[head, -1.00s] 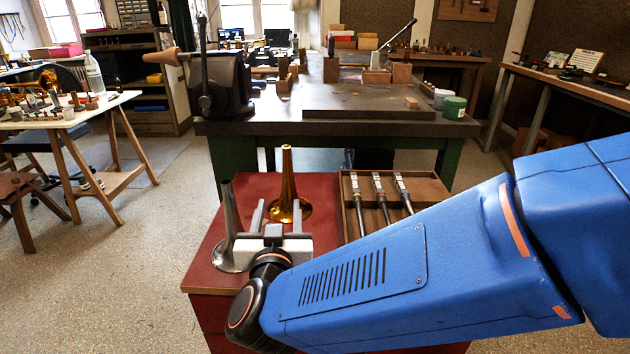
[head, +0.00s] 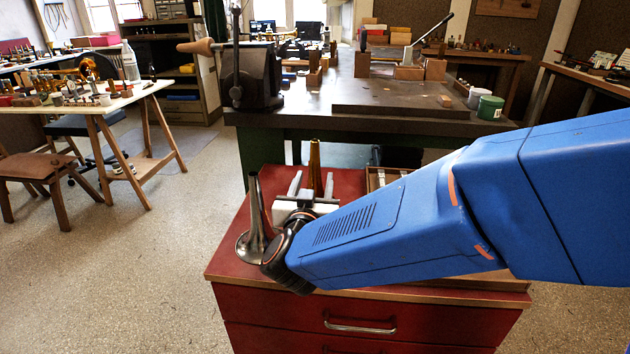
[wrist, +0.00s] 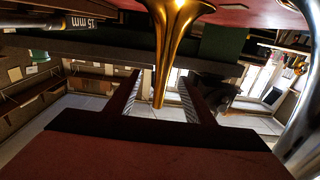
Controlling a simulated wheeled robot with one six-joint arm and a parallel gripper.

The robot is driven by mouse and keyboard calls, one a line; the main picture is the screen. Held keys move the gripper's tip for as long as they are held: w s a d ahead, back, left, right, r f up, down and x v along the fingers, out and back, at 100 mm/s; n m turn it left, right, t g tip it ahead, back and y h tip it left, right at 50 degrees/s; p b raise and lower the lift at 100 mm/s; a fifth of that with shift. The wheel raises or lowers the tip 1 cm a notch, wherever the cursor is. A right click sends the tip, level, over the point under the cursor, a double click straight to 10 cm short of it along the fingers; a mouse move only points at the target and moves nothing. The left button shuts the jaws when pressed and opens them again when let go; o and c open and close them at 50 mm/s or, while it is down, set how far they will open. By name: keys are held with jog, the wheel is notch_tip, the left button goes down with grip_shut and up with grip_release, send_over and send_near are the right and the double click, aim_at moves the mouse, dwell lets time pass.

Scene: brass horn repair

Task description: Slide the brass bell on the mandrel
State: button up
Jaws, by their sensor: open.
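The brass bell (head: 315,168) stands on the red cabinet top, narrow end up, its lower part hidden behind my gripper and arm in the head view. The grey steel mandrel (head: 257,205), a tapered cone on a flared foot, stands left of it. My gripper (head: 312,186) is open, its two pale fingers pointing at the bell, with the bell's tube between them in this view. In the wrist view, which is upside down, the brass bell (wrist: 170,40) shows between the open fingers with gaps on both sides. The mandrel (wrist: 304,130) is at the right edge.
A wooden tray (head: 383,178) with tools lies right of the bell, mostly hidden by my arm. The red cabinet (head: 350,318) has drawers in front. Behind it stands a workbench (head: 390,122) with a vise (head: 252,78).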

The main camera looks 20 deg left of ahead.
aim_at(314, 171)
jog(key=shift+x, duration=3.2)
jog(key=shift+s+a+r, duration=0.1)
jog(key=shift+a, duration=0.05)
grip_shut()
